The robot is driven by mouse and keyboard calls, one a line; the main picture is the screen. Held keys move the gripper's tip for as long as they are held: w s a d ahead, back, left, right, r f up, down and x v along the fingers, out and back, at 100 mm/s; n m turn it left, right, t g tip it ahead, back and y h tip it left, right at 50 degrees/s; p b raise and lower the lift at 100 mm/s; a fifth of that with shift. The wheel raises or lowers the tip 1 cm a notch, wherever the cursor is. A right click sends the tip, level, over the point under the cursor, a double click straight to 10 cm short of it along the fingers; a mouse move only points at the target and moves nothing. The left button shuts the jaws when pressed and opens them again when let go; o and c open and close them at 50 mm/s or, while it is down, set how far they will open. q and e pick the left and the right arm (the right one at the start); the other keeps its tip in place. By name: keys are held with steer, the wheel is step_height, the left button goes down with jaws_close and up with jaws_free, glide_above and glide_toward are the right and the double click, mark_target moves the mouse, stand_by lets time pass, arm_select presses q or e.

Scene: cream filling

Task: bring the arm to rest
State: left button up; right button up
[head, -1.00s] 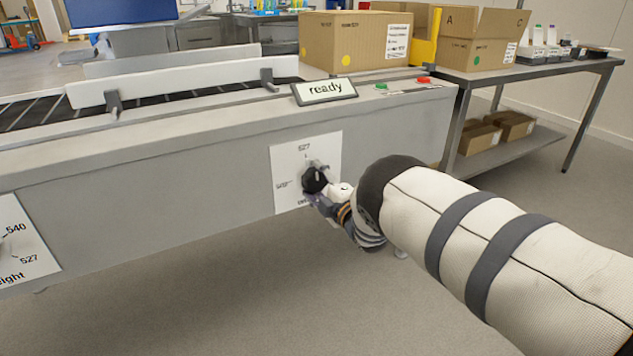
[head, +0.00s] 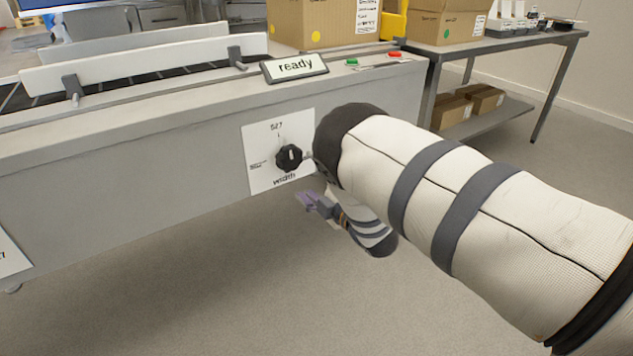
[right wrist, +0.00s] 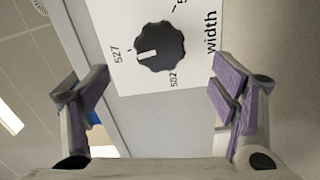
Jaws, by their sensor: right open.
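My right gripper (head: 316,203) is below the black width knob (head: 288,158), apart from it, in the head view. The knob sits on a white dial plate (head: 262,176) on the front of the grey machine. In the right wrist view my right gripper (right wrist: 160,95) is open and empty, its purple-padded fingers wide apart. The width knob (right wrist: 158,46) lies ahead of the fingers, with its white mark towards the 527 label. My left gripper is not in view.
The grey conveyor machine (head: 130,170) runs across the left, with a "ready" sign (head: 295,67) and green and red buttons on top. A table (head: 490,47) with cardboard boxes stands at the right. Floor below the arm (head: 280,290) is clear.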

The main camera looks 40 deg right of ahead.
steer(key=s, duration=0.3)
steer(key=shift+a, duration=0.1)
steer(key=shift+s+f, duration=0.1)
